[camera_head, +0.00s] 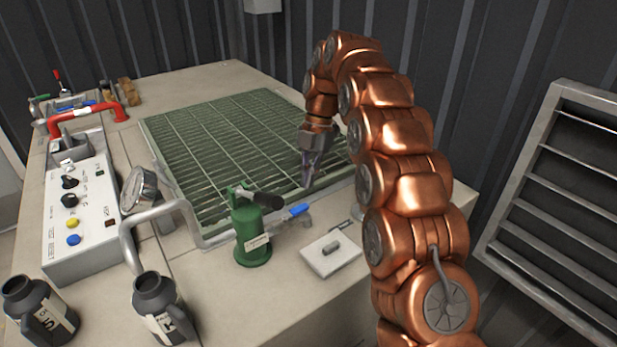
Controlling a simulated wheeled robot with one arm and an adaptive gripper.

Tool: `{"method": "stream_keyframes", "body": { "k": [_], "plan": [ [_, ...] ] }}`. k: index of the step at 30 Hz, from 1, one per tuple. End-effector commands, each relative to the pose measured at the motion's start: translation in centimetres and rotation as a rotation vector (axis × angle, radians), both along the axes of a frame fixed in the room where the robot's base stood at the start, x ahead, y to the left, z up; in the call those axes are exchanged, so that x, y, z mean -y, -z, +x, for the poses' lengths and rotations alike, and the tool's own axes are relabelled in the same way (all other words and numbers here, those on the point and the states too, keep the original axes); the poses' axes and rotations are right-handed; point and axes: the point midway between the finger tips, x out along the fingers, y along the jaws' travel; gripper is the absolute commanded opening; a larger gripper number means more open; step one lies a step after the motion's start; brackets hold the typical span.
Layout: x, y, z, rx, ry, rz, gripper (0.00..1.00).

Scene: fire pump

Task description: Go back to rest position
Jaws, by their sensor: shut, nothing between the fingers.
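My gripper (309,178) hangs from my copper-coloured arm over the right front part of the green grating (235,140). Its fingers point down and are closed together, with nothing between them. The arm arches up from the lower right and bends down at the gripper. The green hand pump (251,236) with a dark handle stands in front of the grating, to the lower left of the gripper and apart from it. A blue-handled valve (299,210) lies just below the fingertips in the picture; the exact gap cannot be told.
A control box (80,215) with knobs and buttons, a gauge (139,188) and a red pipe (85,118) stand at left. Two dark containers (38,310) (160,308) stand in front. A white plate (330,253) lies right of the pump. A louvred panel (560,200) is at right.

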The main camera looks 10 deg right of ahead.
Motion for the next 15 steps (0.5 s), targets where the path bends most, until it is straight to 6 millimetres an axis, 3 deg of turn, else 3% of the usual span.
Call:
{"method": "stream_keyframes", "body": {
  "k": [8, 15],
  "plan": [
    [0.1, -0.3, -0.3, -0.002, 0.018, -0.005, 0.00],
    [0.8, -2.4, -3.4, -0.040, 0.239, -0.074, 0.00]
  ]
}}
